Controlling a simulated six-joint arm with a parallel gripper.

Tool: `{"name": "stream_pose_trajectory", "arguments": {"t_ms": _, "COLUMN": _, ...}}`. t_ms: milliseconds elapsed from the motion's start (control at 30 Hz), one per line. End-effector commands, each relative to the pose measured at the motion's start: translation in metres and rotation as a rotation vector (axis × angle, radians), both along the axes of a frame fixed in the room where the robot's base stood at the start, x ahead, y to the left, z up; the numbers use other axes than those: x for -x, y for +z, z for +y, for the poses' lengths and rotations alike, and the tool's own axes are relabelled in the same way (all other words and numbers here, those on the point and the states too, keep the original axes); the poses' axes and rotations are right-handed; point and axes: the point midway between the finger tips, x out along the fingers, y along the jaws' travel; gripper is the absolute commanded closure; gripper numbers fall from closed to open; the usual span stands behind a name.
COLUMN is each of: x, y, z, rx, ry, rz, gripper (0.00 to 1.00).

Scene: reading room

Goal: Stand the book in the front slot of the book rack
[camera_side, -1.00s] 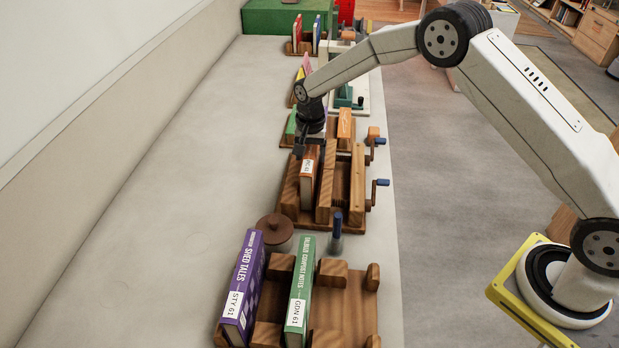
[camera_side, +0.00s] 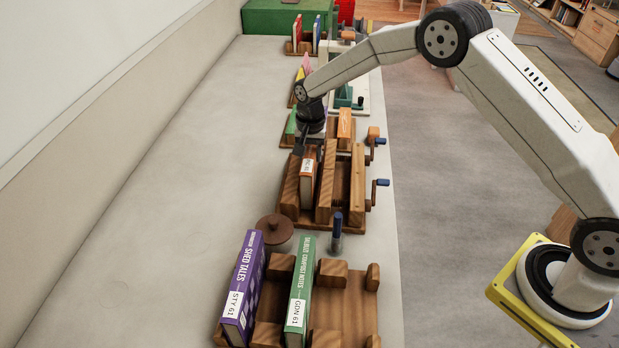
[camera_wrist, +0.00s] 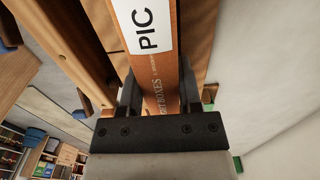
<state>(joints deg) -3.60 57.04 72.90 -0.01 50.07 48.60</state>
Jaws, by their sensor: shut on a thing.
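An orange-brown book (camera_side: 307,190) with a white label stands upright between the boards of a wooden press (camera_side: 291,193) in the side view. In the wrist view the book (camera_wrist: 163,75) shows its spine and a "PIC" label. My gripper (camera_side: 308,154) is at the book's far upper end. Its two fingers are shut on the book, one on each side, in the wrist view (camera_wrist: 160,95). A wooden rack (camera_side: 355,312) stands nearest the side camera. It holds a purple book (camera_side: 241,290) and a green book (camera_side: 299,290), with open space to their right.
The press has blue-handled cranks (camera_side: 381,182) on its right. A brown-lidded pot (camera_side: 275,231) and a dark blue-topped post (camera_side: 337,230) stand between press and rack. More small racks with books (camera_side: 298,35) stand farther back. The tabletop left of the row is clear.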

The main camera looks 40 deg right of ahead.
Motion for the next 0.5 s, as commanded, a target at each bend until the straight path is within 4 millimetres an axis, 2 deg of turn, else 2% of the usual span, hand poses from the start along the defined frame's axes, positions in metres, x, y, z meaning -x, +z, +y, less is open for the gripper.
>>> {"name": "stream_pose_trajectory", "arguments": {"t_ms": 500, "x": -0.001, "y": 0.019, "z": 0.000, "rx": -0.001, "ry": 0.000, "rz": -0.005, "gripper": 1.00}}
